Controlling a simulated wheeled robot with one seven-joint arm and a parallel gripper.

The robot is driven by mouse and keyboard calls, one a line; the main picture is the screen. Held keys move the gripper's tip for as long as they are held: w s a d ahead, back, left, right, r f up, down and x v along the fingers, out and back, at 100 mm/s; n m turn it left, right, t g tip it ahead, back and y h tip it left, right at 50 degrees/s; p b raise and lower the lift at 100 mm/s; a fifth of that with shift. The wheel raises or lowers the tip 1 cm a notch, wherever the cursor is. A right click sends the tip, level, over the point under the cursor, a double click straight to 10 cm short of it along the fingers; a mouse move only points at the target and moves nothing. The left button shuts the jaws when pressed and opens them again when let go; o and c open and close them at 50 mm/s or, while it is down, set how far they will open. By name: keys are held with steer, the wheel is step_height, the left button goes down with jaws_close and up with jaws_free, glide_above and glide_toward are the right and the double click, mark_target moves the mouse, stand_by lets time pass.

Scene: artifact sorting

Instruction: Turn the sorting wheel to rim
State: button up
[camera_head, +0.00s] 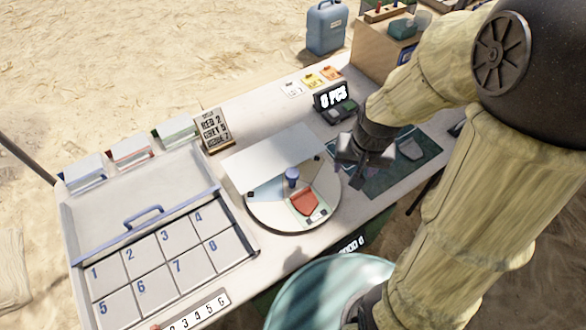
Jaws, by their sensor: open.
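The sorting wheel (268,214) is a round turntable on the table, in the middle of the head camera view. A blue knob (291,177) stands up near its centre. A red piece (304,203) lies on the near right part of the wheel, beside a small pale label (318,215). A white panel (272,161) hides the far part of the wheel. My gripper (350,163) is open and empty, above the table just right of the wheel and the knob. It looks apart from the knob. Any word on the wheel's sectors is too small to read.
A numbered tray (205,244) with a blue-handled lid lies left of the wheel. A sign (214,131) and a counter display (334,97) stand behind. A dark green mat (386,185) with a grey piece lies right. A teal basin (330,290) is at the front edge.

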steer(key=w+a+r+m+g+p, duration=0.1)
steer(key=w+a+r+m+p, duration=0.2)
steer(key=w+a+p, duration=0.3)
steer(key=m+g+p, duration=0.1)
steer(key=m+p, duration=0.3)
steer(key=p, duration=0.1)
glide_above(292, 172)
steer(key=f, duration=0.1)
steer(key=shift+f, duration=0.35)
steer(key=shift+f, duration=0.15)
step_height(292, 172, down, 17)
steer(key=p, duration=0.3)
steer(key=shift+p, duration=0.35)
jaws_close()
